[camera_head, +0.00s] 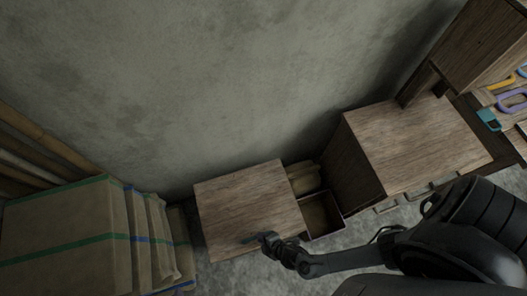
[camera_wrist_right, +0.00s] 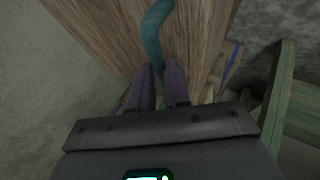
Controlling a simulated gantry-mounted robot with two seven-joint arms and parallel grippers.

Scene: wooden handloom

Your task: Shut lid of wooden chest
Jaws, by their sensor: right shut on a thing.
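The wooden chest's lid (camera_head: 240,200) is a brown wood-grained panel at lower centre in the head view. To its right, part of an open box-like space with dark edges (camera_head: 322,214) shows, so the lid does not cover it. A teal handle (camera_head: 250,239) sits near the lid's front edge. My right gripper (camera_head: 270,240) reaches it from the right. In the right wrist view the teal handle (camera_wrist_right: 153,35) runs down between the fingers of my right gripper (camera_wrist_right: 160,80), shut on it, with the wood close behind. My left gripper is not in view.
Wrapped packages (camera_head: 75,240) with green and blue straps stand at the left. A wooden cabinet (camera_head: 415,145) stands to the right of the chest. Tan sacks (camera_head: 303,178) lie by the open space. A concrete wall (camera_head: 210,80) rises behind.

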